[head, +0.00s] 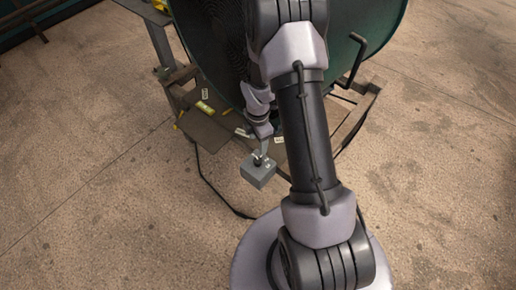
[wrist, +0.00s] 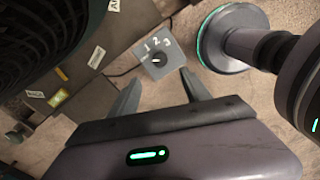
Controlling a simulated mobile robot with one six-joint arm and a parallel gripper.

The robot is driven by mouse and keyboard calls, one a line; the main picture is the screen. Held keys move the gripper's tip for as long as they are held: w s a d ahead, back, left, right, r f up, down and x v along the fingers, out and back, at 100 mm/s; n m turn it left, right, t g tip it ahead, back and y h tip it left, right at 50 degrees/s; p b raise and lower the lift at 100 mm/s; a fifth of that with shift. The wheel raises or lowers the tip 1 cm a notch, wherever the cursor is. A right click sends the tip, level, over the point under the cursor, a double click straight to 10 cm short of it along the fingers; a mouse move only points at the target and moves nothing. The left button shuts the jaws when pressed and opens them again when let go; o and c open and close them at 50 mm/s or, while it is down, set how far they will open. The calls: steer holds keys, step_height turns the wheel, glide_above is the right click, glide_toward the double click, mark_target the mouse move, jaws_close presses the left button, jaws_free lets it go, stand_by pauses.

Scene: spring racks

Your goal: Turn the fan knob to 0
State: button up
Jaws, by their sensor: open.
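The fan's control is a small grey box (head: 258,175) with a dark round knob on its top, beside the fan stand in the head view. The box also shows in the wrist view (wrist: 172,68), where white numbers 1, 2 and 3 are readable. The knob (wrist: 156,60) has a small light mark; I cannot tell which number it points to, and I see no 0. My gripper (wrist: 158,82) is open and empty, its two fingers apart on the near side of the box. In the head view my gripper (head: 263,145) is just above the box and partly hides its top.
A large dark green fan (head: 225,45) stands behind the box, on a wooden and metal stand with small labels. A black cable (head: 215,190) runs on the floor by the box. The concrete floor at left is clear.

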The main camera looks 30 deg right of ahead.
step_height(320, 180, up, 4)
steer(key=shift+r+p, duration=0.2)
steer(key=shift+p, duration=0.2)
steer(key=s+a+r+m+t+b, duration=0.1)
steer(key=a+r+m, duration=0.3)
steer(key=r, duration=0.5)
steer(key=s+a+r+m+t+b, duration=0.1)
steer(key=a+r+m+t, duration=0.15)
steer(key=r+m, duration=0.4)
steer(key=s+a+r+m+t+y+b, duration=0.1)
steer(key=s+a+r+m, duration=0.3)
steer(key=s+r+m, duration=0.1)
steer(key=s+a+r+m+t+y+b, duration=0.1)
steer(key=s+a+r+m, duration=0.4)
steer(key=s, duration=0.5)
steer(key=shift+s+a+r+m, duration=0.15)
steer(key=shift+a+r+m, duration=0.05)
steer(key=shift+r+m, duration=0.6)
